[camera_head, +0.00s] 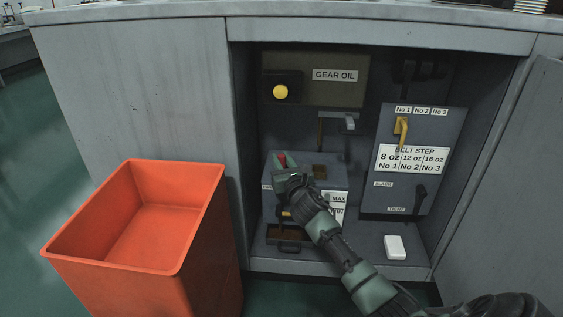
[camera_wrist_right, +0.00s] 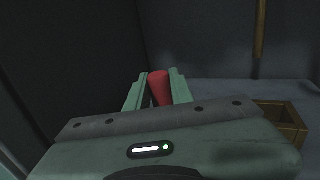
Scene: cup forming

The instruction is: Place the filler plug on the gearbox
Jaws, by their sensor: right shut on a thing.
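The filler plug (camera_wrist_right: 159,88) is red and sits between the fingers of my right gripper (camera_wrist_right: 158,92), which is shut on it in the right wrist view. In the head view the plug (camera_head: 282,159) shows as a small red tip at my right gripper (camera_head: 283,170), over the left part of the gearbox top. The gearbox (camera_head: 328,178) is a grey box with a MAX label on its front. My right arm hides part of its front. I cannot tell whether the plug touches the gearbox. My left gripper is not in view.
A brown square opening (camera_head: 319,172) lies right of the gripper. A gear oil tank (camera_head: 335,92) is above, with a yellow knob (camera_head: 280,92). A belt step panel (camera_head: 413,180) stands right, a white block (camera_head: 394,247) below it. An orange bin (camera_head: 203,235) stands left outside.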

